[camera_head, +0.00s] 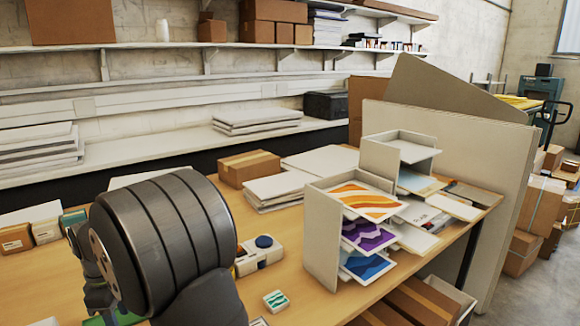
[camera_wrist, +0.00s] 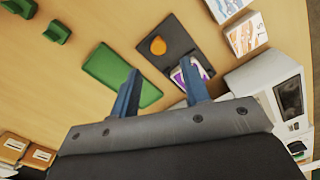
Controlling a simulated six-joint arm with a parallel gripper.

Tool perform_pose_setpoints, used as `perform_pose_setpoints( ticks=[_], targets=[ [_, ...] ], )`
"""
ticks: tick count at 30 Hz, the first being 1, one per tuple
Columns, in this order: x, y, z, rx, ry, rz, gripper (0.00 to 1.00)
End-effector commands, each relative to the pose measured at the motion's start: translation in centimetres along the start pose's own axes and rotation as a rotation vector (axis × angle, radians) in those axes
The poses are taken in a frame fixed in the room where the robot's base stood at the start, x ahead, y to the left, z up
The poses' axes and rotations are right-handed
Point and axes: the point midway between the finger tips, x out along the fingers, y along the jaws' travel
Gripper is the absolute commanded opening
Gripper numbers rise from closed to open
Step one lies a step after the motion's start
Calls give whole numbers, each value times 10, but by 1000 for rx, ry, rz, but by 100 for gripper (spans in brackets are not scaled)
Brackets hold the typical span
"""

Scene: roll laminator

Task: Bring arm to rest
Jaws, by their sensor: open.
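My gripper (camera_wrist: 160,92) shows in the wrist view with its two blue fingers apart and nothing between them. It is over the wooden table (camera_wrist: 85,65). A green mat (camera_wrist: 112,70) and a dark tray (camera_wrist: 172,38) lie beyond the fingertips. An orange round piece (camera_wrist: 158,46) is on the dark tray. A purple and white card (camera_wrist: 190,72) is partly hidden behind the right finger.
A white machine (camera_wrist: 262,85) with a dark screen stands at the right of the wrist view. Two green blocks (camera_wrist: 56,31) are at its upper left. In the head view, a sorter (camera_head: 322,235) holds colourful prints, beside a white device with a blue knob (camera_head: 264,242) and a cardboard box (camera_head: 248,168).

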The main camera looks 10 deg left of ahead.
Motion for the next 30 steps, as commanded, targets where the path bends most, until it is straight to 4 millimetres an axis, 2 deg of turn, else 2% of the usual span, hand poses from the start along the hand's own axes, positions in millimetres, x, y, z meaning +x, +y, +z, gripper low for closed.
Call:
perform_pose_setpoints(
  ticks=[1,6,12,26,30],
  targets=[
    [11,-1,1,0,-3,-3,43],
    [40,-1,0,0,-2,-2,43],
    [61,0,0,0,-1,-1,43],
    [61,-2,-3,0,0,0,43],
    [56,0,1,1,0,1,43]
  ],
)
